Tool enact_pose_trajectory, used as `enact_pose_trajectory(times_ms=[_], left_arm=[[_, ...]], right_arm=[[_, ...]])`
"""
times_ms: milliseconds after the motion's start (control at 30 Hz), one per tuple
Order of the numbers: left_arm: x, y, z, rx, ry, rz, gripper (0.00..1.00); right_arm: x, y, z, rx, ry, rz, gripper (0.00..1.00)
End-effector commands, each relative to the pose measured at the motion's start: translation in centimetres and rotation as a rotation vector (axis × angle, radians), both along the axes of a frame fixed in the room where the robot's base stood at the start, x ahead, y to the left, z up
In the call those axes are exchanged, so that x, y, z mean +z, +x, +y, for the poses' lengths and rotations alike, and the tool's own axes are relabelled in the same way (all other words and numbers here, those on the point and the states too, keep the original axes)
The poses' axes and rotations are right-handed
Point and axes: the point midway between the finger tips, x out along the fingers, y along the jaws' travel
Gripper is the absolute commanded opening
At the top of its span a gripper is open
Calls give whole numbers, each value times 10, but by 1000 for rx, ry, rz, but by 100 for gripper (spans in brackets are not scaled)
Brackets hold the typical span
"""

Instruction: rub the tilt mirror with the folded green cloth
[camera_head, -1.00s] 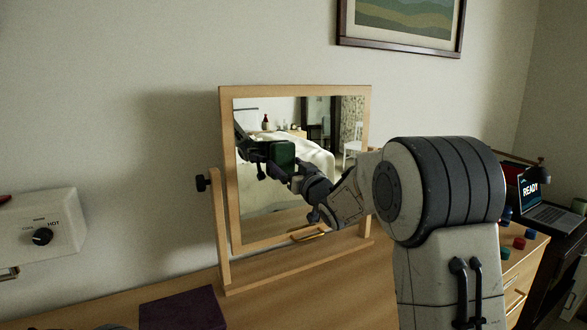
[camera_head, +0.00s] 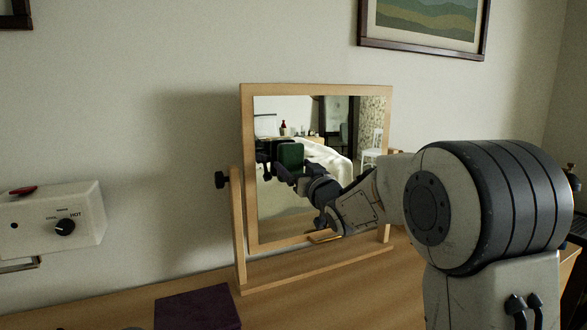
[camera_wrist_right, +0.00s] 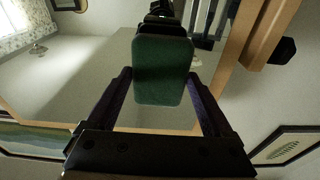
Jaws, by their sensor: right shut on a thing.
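The tilt mirror (camera_head: 316,90) stands upright in a light wooden frame on a wooden stand, with a dark knob at its left side. My right arm reaches in front of the glass from the right. My right gripper (camera_head: 283,168) is shut on the folded green cloth (camera_head: 291,156), which is in front of the glass. In the right wrist view the cloth (camera_wrist_right: 163,72) sits between the two fingers of the gripper (camera_wrist_right: 162,85), with the mirror (camera_wrist_right: 275,25) beyond it. I cannot tell whether cloth and glass touch. My left gripper is not in view.
The mirror stands on a wooden top (camera_head: 330,300) against a pale wall. A dark purple flat object (camera_head: 198,309) lies in front of the stand. A white box with a dial (camera_head: 52,222) is at the left. A framed picture (camera_head: 425,25) hangs above.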

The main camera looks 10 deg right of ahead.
Motion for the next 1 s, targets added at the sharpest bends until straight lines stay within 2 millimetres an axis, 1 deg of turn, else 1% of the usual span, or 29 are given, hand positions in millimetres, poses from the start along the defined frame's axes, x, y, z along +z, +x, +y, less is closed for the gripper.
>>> enact_pose_trajectory(times_ms=[33,133,433,567,867,1000], left_arm=[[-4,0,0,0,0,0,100],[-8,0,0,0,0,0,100],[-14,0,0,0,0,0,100],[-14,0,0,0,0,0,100],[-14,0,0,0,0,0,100],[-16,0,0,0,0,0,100]], right_arm=[[-1,-6,-1,-1,0,-2,34],[-2,-16,-4,-1,-2,-1,34],[-1,-44,-9,-1,-2,-1,34],[-1,-48,-10,-1,-1,-1,34],[0,-49,-10,-1,0,-1,34],[-1,-55,-12,-1,0,-1,34]])
